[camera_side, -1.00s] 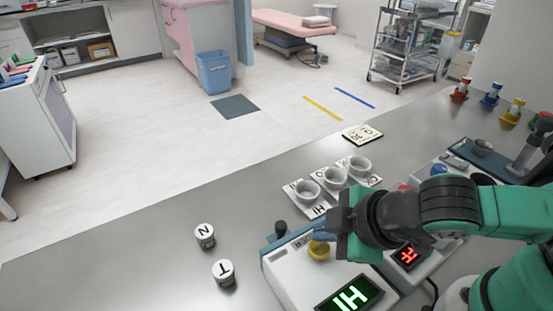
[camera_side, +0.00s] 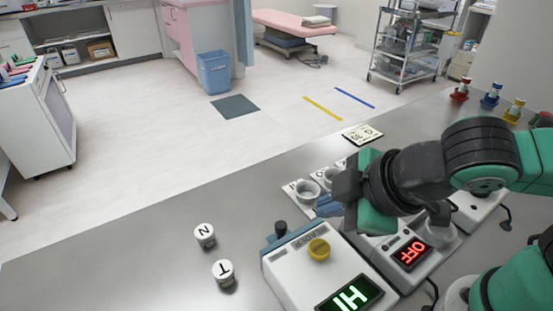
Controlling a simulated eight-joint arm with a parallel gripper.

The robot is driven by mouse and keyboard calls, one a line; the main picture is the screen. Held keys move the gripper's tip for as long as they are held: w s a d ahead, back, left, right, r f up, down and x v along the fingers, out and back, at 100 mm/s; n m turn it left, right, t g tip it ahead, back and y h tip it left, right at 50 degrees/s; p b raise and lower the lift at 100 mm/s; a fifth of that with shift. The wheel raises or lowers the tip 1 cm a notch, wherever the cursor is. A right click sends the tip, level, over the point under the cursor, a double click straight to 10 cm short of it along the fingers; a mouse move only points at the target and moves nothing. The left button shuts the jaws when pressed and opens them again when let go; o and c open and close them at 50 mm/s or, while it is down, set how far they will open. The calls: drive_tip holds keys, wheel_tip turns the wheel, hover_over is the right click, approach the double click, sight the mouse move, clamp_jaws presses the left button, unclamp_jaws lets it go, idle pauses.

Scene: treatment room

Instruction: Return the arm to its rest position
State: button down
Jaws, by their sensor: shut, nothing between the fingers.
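My gripper (camera_side: 327,207) has its blue fingers together and empty, pointing down. It hangs over the counter just behind the white box, near the small white cups. My black and green arm reaches in from the right. The white box (camera_side: 290,277) has a yellow knob (camera_side: 319,249) on top and a green display (camera_side: 349,296) reading HI. The fingers are apart from the knob.
White cups (camera_side: 307,191) stand on lettered cards, partly hidden by my arm. Cylinders marked N (camera_side: 204,236) and T (camera_side: 224,272) stand at the left. A cream card (camera_side: 362,134) lies behind. Coloured pegs (camera_side: 489,97) stand at the far right.

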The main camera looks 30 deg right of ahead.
idle(0.4)
drive_tip(key=w+d+m+h, duration=0.1)
drive_tip(key=w+d+m, duration=0.4)
drive_tip(key=d+m, duration=0.6)
drive_tip(key=shift+d+f, duration=0.2)
drive_tip(key=shift+d, duration=0.9)
